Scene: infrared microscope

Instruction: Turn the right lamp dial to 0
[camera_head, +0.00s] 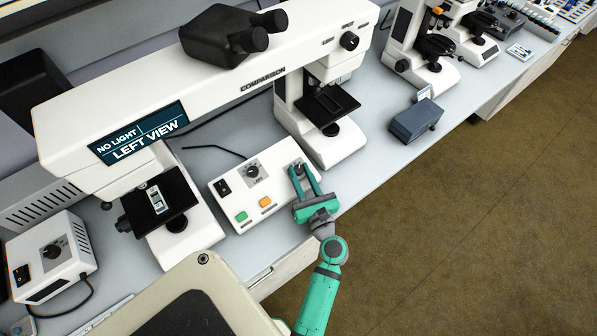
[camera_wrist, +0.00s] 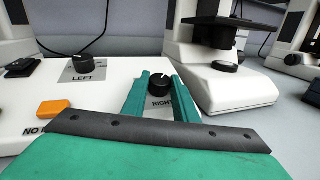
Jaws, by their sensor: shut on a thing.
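The right lamp dial (camera_wrist: 160,84) is a black round knob above a "RIGHT" label in the wrist view. In the head view the dial (camera_head: 298,166) is largely hidden by my fingers. My green gripper (camera_head: 305,174) reaches onto the right end of the white control box (camera_head: 226,190). In the wrist view my gripper (camera_wrist: 161,92) has one finger on each side of the dial, shut on it. The dial's setting cannot be read. The left dial (camera_head: 252,171), labelled "LEFT", is clear of my gripper.
The box also has a black switch (camera_head: 223,187), a green button (camera_head: 241,216) and an orange button (camera_head: 265,202). A comparison microscope stands behind; its screen (camera_head: 138,134) reads "NO LIGHT" and "LEFT VIEW". A grey-blue box (camera_head: 415,119) stands on the bench to the right.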

